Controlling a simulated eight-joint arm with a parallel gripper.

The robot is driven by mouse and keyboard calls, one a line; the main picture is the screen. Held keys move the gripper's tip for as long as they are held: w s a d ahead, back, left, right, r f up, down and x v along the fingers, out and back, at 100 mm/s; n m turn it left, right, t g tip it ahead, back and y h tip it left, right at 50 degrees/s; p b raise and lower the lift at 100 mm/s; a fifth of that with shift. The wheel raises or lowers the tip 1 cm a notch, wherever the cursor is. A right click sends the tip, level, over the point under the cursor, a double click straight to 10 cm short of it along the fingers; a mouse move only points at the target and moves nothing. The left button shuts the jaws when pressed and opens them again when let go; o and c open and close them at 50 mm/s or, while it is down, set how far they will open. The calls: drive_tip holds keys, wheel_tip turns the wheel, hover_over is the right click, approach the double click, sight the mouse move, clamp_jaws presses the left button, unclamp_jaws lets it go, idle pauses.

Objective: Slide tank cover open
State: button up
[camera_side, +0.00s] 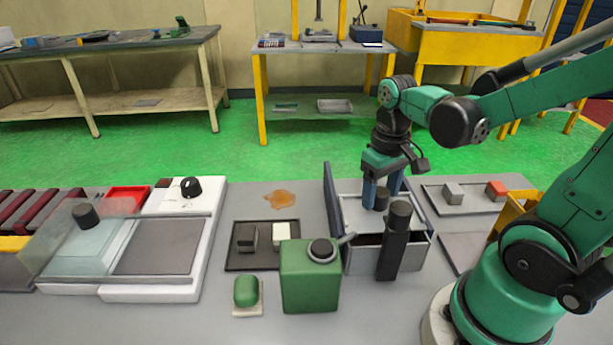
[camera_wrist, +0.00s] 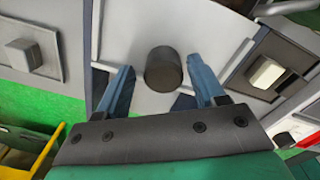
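The tank (camera_side: 361,262) is a grey open-topped box right of centre in the side view. Its pale grey flat cover (camera_side: 357,212) lies over the rear part, and a dark gap shows at the front. A dark round knob (camera_side: 382,199) stands on the cover; it also shows in the wrist view (camera_wrist: 163,68). My gripper (camera_side: 384,187) is above the cover, pointing down. Its blue fingers are open on either side of the knob, with gaps between them and it in the wrist view (camera_wrist: 163,82). A black cylinder hides part of the tank's front.
The black cylinder (camera_side: 394,250) stands close in front of the tank. A green can (camera_side: 309,280) is to its left. A dark blue panel (camera_side: 332,205) rises at the tank's left side. A tray (camera_side: 470,207) with small blocks lies to the right.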

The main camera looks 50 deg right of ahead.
drive_tip(key=shift+s+a+f, duration=0.1)
drive_tip(key=shift+a+f, duration=0.15)
drive_tip(key=w+d, duration=0.7)
drive_tip(key=shift+w, duration=0.2)
drive_tip(key=o, duration=0.6)
drive_tip(key=shift+d, duration=0.1)
idle(0.7)
drive_tip(key=shift+d+r, duration=0.1)
drive_tip(key=shift+r, duration=2.95)
drive_tip(key=s+a+n+t, duration=0.1)
drive_tip(key=a+t, duration=0.1)
drive_tip(key=a, duration=0.3)
drive_tip(key=s+a+n+t, duration=0.1)
drive_tip(key=a+t, duration=0.1)
drive_tip(key=a, duration=0.3)
drive_tip(key=s+a+n+t, duration=0.1)
drive_tip(key=a+t, duration=0.2)
drive_tip(key=a, duration=0.2)
drive_tip(key=shift+a, duration=0.1)
